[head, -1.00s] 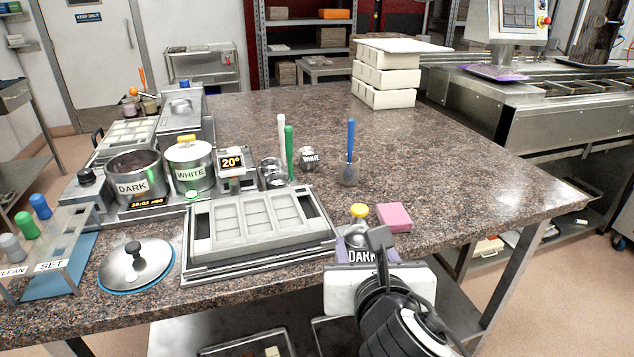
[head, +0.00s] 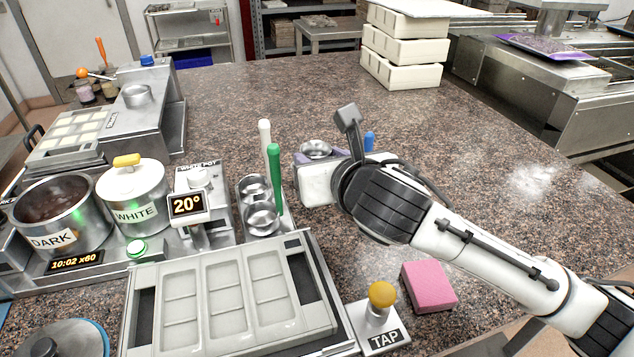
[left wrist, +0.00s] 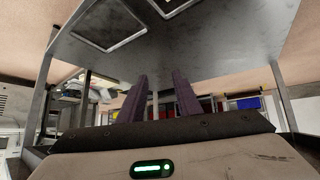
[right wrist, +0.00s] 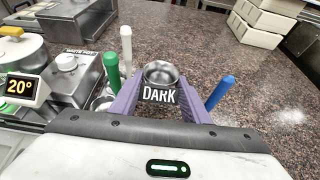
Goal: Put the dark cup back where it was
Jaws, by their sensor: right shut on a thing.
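The dark cup (right wrist: 161,78) is a small shiny metal cup with a DARK label. It sits between the purple fingers of my right gripper (right wrist: 160,103), which is shut on it. In the head view the cup (head: 316,148) shows at the right gripper (head: 318,157), beyond the green-handled tool. It looks upright and its inside is bare metal. I cannot tell whether its base touches the table. My left gripper (left wrist: 158,100) shows in the left wrist view with its fingers apart and nothing between them, below a metal surface.
A green-handled tool (head: 274,175) and a white-handled one (head: 265,145) stand left of the cup. A blue handle (right wrist: 220,92) is close on its right.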

